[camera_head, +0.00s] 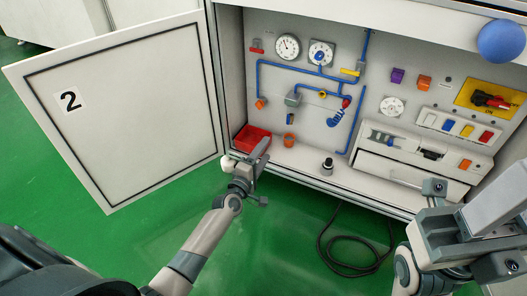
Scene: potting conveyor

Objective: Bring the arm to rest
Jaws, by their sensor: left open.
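My left arm reaches up from the bottom, with its left gripper (250,170) open at the lower front edge of the open cabinet. The gripper is just in front of a red bin (251,138) and overlaps its lower part in this view; I cannot tell whether they touch. Nothing shows between its fingers. My right arm (445,242) is at the lower right, in front of the cabinet's lower right edge. The state of its jaws is not clear.
The cabinet door (120,105) marked 2 stands open at the left. Inside the cabinet are gauges (288,47), blue pipes (300,70), a drawer unit (415,160) and a black knob (327,166). A black cable (345,262) lies on the green floor. A blue ball (500,41) is at the upper right.

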